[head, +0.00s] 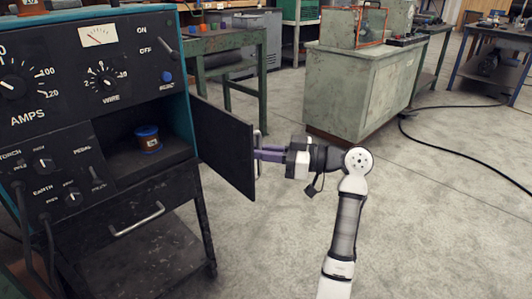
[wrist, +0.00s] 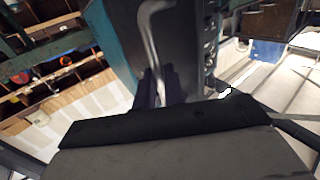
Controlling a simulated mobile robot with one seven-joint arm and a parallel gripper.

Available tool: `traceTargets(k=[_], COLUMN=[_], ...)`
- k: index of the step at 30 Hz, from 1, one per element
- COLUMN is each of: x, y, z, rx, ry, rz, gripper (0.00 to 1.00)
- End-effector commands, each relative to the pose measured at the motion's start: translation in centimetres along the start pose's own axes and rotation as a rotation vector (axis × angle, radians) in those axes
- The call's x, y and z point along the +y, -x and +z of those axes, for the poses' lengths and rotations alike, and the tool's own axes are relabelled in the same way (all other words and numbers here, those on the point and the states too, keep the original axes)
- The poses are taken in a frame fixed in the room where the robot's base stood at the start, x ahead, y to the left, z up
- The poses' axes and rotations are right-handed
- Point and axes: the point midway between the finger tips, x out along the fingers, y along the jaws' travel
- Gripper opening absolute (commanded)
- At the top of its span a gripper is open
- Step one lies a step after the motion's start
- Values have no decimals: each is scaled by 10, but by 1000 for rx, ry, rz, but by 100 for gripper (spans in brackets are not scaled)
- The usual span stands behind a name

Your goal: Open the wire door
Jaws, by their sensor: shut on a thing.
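The wire door (head: 222,145) is a dark flat panel on the welding machine (head: 88,90). It stands swung out from the machine's right edge, and the compartment (head: 118,127) behind it is open to view. My gripper (head: 262,152) is at the door's outer face, shut on its pale bar handle. In the wrist view the handle (wrist: 152,40) runs down between my gripper's fingers (wrist: 158,88). The fingertips' exact contact is partly hidden. A spool (head: 148,138) with a blue rim sits inside the compartment.
A lower drawer handle (head: 137,219) sits below the compartment. A green cabinet (head: 362,95) stands behind my arm, and a green bench (head: 225,42) stands behind the door. The floor (head: 440,220) to the right is clear apart from a black cable (head: 432,140).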

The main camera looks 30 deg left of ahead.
Motion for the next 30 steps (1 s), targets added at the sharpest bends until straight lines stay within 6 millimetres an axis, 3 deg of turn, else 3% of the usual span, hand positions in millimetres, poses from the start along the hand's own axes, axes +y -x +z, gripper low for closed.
traceTargets(k=[1, 7, 8, 13, 23, 30], x=[0, 0, 0, 0, 0, 1], y=[-9, -9, -9, -7, -1, 39], z=[1, 1, 1, 1, 0, 0], rx=[-4, -4, -4, -2, -1, -1], ry=[-4, -4, -4, -2, -1, 0], rz=[-8, -8, -8, -7, -5, -1], gripper=[0, 0, 12, 32, 32, 32])
